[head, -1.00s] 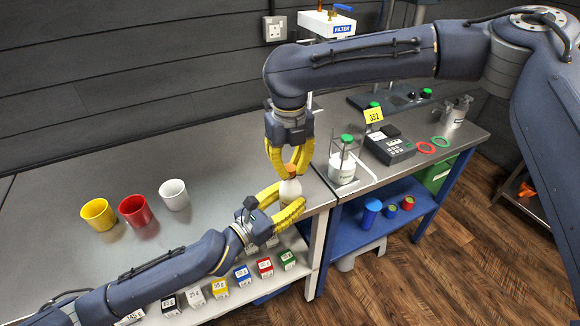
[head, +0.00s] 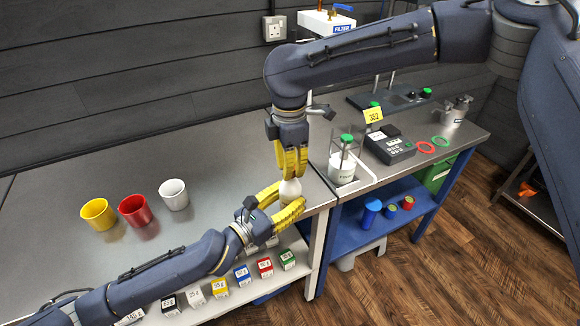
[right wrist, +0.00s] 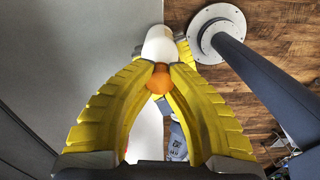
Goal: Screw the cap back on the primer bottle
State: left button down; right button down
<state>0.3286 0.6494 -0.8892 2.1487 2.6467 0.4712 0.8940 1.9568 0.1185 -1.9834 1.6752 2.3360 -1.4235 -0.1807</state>
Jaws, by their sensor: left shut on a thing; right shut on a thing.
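The white primer bottle (head: 289,189) stands near the front edge of the grey bench in the head view. My left gripper (head: 284,201) is shut around its body from the left. My right gripper (head: 291,172) points down over the bottle's top. In the right wrist view, the orange cap (right wrist: 159,79) is between the tips of the right gripper, in line with the neck of the white bottle (right wrist: 160,45). The right fingers are shut on the cap. I cannot tell how far the cap is threaded.
Yellow (head: 98,214), red (head: 135,209) and white (head: 174,194) cups stand at the left on the bench. A white container with a green-topped item (head: 342,168) stands close to the right. Small labelled boxes (head: 243,275) line the shelf below the front edge.

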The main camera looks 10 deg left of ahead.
jog(key=m, duration=0.6)
jog(key=shift+m, duration=0.3)
jog(key=m, duration=0.5)
jog(key=shift+f, duration=0.1)
jog(key=c, duration=1.4)
grip_release()
jog(key=shift+c, duration=0.2)
jog(key=shift+r, duration=2.3)
